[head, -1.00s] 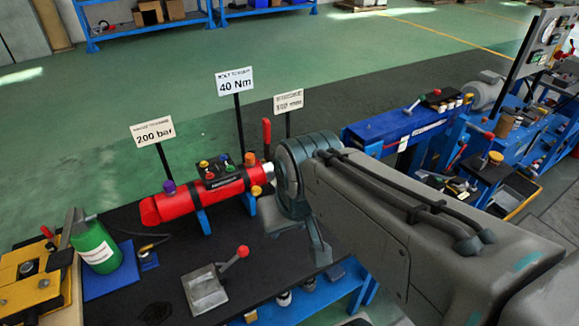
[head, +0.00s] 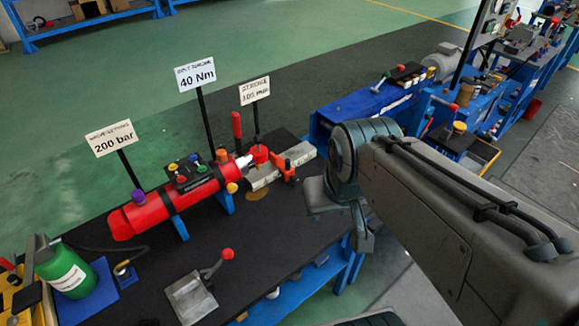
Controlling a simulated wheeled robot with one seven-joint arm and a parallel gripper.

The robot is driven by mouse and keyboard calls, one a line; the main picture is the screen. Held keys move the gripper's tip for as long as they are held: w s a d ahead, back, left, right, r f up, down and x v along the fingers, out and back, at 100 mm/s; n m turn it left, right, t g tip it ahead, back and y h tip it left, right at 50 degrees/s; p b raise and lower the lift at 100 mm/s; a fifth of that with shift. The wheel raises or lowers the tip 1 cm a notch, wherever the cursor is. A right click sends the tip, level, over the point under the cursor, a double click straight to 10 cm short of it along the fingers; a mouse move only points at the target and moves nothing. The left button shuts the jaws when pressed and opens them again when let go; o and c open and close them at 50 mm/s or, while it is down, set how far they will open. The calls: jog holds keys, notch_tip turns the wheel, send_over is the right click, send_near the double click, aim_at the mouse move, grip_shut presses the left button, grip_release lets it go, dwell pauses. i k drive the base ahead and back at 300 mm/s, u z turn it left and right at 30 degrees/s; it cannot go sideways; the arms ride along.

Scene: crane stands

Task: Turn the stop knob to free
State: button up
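Which part is the stop knob I cannot tell. A red cylinder (head: 150,213) lies on the black bench and carries several knobs. A purple knob (head: 138,195) is near its left end. A black block (head: 192,180) on top bears small coloured knobs. A yellow knob (head: 232,188) sits near its right end. A red knob (head: 259,154) is on the grey bar assembly at right, beside an upright red handle (head: 237,125). Knob settings are too small to read. My grey arm crosses the right side, apart from these knobs in the picture; no gripper fingers can be made out.
Signs on posts stand behind the cylinder, one reading 200 bar (head: 113,138), another 40 Nm (head: 196,74). A red-tipped lever (head: 227,254) on a metal plate and a green bottle (head: 65,268) stand in front. A blue bench (head: 375,103) is beyond my arm.

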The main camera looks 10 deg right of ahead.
aim_at(294, 179)
jog(key=u, duration=0.05)
jog(key=k, duration=1.2)
jog(key=z, duration=0.65)
jog(key=i, duration=1.3)
jog(key=u, duration=0.35)
